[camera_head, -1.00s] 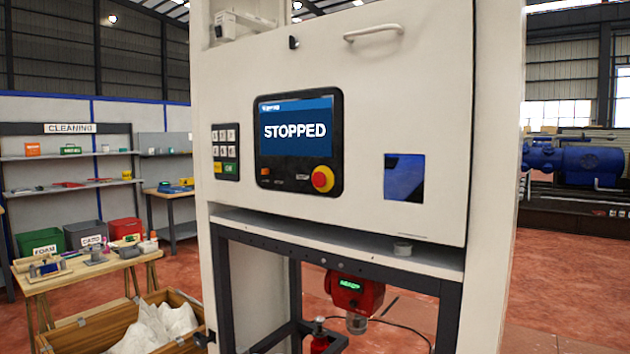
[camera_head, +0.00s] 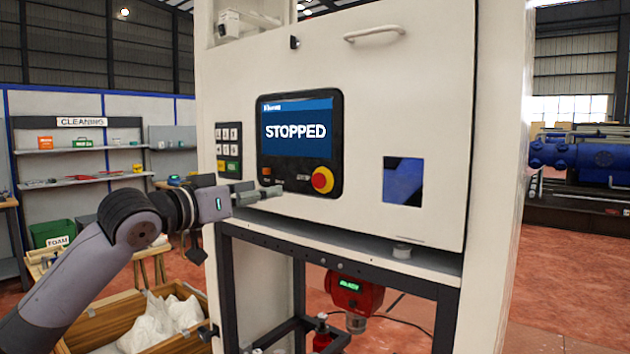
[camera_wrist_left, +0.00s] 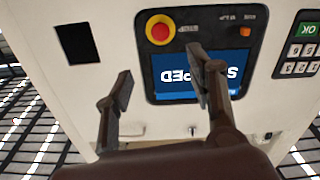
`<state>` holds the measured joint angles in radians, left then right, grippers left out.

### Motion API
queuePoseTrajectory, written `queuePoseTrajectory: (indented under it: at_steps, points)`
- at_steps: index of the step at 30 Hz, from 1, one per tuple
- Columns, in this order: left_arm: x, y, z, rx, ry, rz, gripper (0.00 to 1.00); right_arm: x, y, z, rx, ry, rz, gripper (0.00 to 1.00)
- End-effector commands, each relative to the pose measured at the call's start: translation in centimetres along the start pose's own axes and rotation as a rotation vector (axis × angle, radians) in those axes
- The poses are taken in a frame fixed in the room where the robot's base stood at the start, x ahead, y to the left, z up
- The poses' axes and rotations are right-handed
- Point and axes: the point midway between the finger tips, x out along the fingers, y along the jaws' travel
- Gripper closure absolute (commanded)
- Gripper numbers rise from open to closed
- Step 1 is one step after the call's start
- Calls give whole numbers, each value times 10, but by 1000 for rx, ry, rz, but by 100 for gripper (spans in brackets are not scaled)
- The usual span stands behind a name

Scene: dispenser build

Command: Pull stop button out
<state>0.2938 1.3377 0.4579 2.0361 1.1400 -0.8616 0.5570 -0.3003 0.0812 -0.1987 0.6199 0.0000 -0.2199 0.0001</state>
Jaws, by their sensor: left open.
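The stop button (camera_head: 322,180) is a red knob on a yellow ring at the lower right of the black control panel (camera_head: 262,188). The screen (camera_head: 297,128) on the panel reads STOPPED. My left gripper (camera_head: 272,191) is in front of the panel's lower left, to the left of the button and apart from it. In the left wrist view, upside down, the stop button (camera_wrist_left: 158,30) shows beyond the two spread fingers (camera_wrist_left: 160,85), with nothing between them. My right gripper is in neither view.
A keypad (camera_head: 228,150) is left of the panel. A door handle (camera_head: 374,33) is above, and a dark window opening (camera_head: 403,179) is to the right. A narrow ledge (camera_head: 330,243) juts out below. A wooden crate with white bags (camera_head: 165,322) stands at lower left.

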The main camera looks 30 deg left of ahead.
Motion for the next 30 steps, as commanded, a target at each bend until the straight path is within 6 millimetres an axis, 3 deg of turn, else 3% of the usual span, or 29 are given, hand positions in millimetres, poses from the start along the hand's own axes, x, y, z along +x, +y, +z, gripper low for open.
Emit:
queuePoseTrajectory:
  at_steps: [16, 30]
  points:
    - [61, 2, -8, -5, 2, 3, 49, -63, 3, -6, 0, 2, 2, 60]
    - [149, 2, -5, -3, 0, 2, 49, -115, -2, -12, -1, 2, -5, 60]
